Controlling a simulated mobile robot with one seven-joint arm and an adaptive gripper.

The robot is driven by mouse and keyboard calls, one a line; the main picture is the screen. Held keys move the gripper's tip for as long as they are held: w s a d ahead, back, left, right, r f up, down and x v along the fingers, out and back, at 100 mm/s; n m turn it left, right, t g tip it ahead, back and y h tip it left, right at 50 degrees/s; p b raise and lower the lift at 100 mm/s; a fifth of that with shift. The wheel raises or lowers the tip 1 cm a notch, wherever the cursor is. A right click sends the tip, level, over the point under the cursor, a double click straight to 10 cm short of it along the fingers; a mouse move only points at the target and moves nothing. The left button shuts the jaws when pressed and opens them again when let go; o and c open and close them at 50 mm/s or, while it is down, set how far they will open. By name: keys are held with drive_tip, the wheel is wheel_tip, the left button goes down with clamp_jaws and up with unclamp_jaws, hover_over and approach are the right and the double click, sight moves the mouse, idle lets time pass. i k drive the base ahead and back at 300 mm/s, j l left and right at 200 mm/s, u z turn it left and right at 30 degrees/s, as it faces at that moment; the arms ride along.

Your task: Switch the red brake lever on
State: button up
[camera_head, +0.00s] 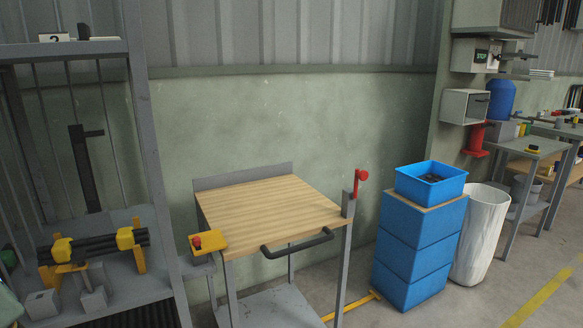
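The red brake lever (357,184) stands upright at the right front corner of a wood-topped cart (270,205). It rises from a grey bracket (348,205), and its round red knob (362,175) is at the top. A red button on a yellow plate (210,242) sits at the cart's left front corner. My gripper is not in view.
A black handle (297,243) juts from the cart's front. Stacked blue crates (413,245) and a white bin (482,235) stand to the right. A grey shelf rack (145,120) stands at the left. Some bare floor (480,308) shows at the lower right.

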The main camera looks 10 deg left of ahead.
sight(363, 176)
drive_tip(key=i+j, duration=0.45)
drive_tip(key=i+j+z, duration=0.15)
drive_tip(key=i+j, duration=0.3)
drive_tip(key=j, duration=0.1)
